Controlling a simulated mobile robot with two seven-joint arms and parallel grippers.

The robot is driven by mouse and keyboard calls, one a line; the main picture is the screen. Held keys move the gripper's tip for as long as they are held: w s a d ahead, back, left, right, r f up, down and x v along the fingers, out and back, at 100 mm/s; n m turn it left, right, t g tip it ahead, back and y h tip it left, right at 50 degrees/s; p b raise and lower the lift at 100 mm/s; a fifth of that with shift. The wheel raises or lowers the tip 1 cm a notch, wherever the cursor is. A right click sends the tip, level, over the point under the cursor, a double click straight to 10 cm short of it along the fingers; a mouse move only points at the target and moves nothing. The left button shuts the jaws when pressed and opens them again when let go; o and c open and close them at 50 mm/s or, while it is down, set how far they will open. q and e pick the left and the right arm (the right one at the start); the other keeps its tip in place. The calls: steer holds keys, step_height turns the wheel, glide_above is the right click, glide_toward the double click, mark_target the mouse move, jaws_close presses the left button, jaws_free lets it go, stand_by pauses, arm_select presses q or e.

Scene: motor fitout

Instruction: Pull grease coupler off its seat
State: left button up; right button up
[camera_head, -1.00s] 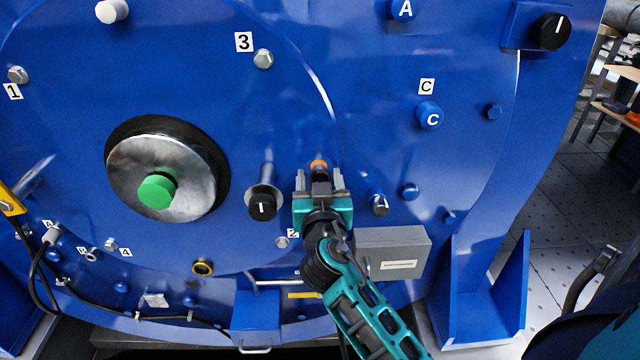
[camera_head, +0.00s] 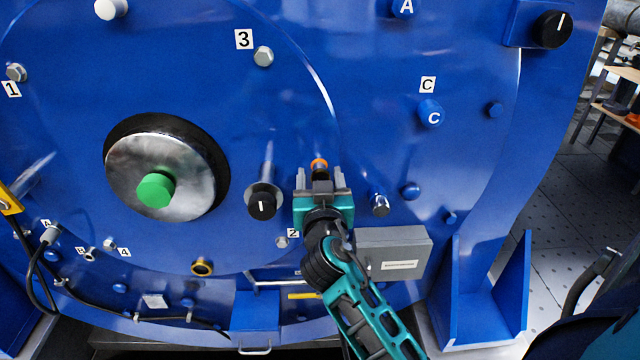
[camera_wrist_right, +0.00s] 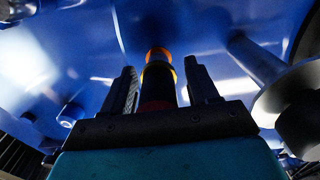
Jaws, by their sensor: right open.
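The grease coupler (camera_head: 319,165), dark with an orange ring, stands out from the blue motor face. In the right wrist view the coupler (camera_wrist_right: 158,76) is upright between the two fingers. My right gripper (camera_head: 321,179) is open, with one finger on each side of the coupler. In the right wrist view there is a visible gap between the fingers and the coupler. The coupler's seat is hard to make out in either view. My left gripper is not in view.
A black knob (camera_head: 263,201) on a shaft sticks out left of the gripper. A silver bolt (camera_head: 380,205) and a grey box (camera_head: 394,252) are to its right. A green-centred hub (camera_head: 156,190) is farther left. The blue face above the coupler is clear.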

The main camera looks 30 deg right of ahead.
steer(key=shift+w+d+r, duration=0.1)
steer(key=shift+d+r, duration=0.15)
steer(key=shift+d, duration=0.15)
jaws_close()
steer(key=shift+s+a+f, duration=0.2)
stand_by(0.3)
